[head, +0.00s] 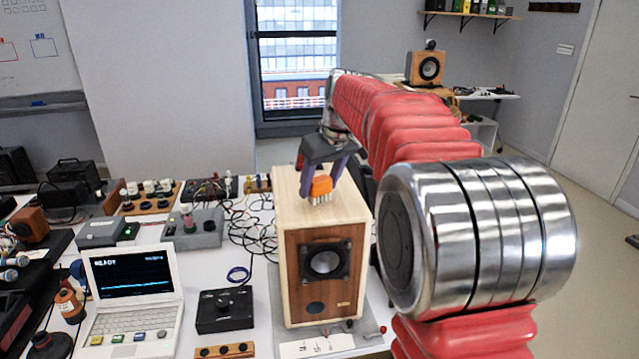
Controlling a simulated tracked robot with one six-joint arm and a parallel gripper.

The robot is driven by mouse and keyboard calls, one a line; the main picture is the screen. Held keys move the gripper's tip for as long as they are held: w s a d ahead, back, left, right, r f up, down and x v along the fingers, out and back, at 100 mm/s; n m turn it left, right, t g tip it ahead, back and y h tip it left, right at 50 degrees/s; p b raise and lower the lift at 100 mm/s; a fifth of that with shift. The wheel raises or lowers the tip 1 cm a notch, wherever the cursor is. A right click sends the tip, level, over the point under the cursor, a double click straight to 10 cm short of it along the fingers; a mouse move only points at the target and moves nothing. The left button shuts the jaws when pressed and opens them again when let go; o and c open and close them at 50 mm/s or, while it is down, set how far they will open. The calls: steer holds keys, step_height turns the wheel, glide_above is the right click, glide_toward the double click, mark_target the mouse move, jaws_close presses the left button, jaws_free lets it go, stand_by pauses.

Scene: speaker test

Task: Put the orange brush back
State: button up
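The orange brush (320,186) has an orange block on top and pale bristles pointing down. It is at the top of the wooden speaker (300,285), near the middle of its upper face. My gripper (322,178) points down over the speaker, with one finger on each side of the brush. The fingers look closed on the orange block. I cannot tell whether the bristles touch the speaker top. The speaker stands upright on a grey plate on the white table, its round driver facing me.
A laptop (135,290) and a black box with a knob (224,309) stand left of the speaker. Loose cables (250,232) lie behind them. Several devices crowd the table's left and back. A white label card (318,346) lies before the speaker. My red arm covers the right side.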

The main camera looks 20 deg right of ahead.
steer(key=shift+o, duration=1.2)
steer(key=shift+r, duration=0.1)
steer(key=v, duration=1.2)
steer(key=s+a+f+m, duration=0.1)
steer(key=s+a+f, duration=0.2)
steer(key=s+a, duration=0.3)
steer(key=s+a+f, duration=0.3)
steer(key=s+f, duration=0.1)
steer(key=s, duration=0.4)
steer(key=s+a+f+m+t, duration=0.1)
steer(key=s+a+f, duration=0.3)
steer(key=s+f, duration=0.9)
steer(key=shift+s+a+h, duration=0.2)
steer(key=shift+s+h, duration=0.2)
steer(key=shift+s, duration=0.25)
